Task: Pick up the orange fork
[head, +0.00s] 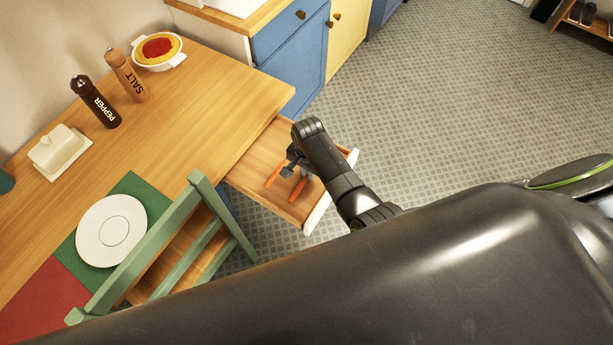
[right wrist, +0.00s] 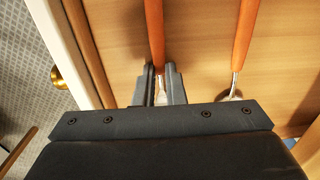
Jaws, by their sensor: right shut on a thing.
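An open wooden drawer (head: 258,179) under the table holds two utensils with orange handles. My right gripper (head: 293,168) reaches down into the drawer. In the right wrist view its jaws (right wrist: 160,90) are shut on the utensil with the orange handle nearer the drawer front (right wrist: 155,35), just at the end of the handle. I take this for the orange fork; its head is hidden by the gripper. The other orange-handled utensil (right wrist: 242,35) lies beside it, apart from the jaws, with a rounded metal end that looks like a spoon. My left gripper is out of view.
The wooden table (head: 205,95) bears a pepper mill (head: 97,103), a salt mill (head: 126,76), a butter dish (head: 60,150), a casserole (head: 158,52) and a white plate (head: 112,231). A green chair (head: 180,240) stands close to the drawer. Open floor (head: 430,110) lies to the right.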

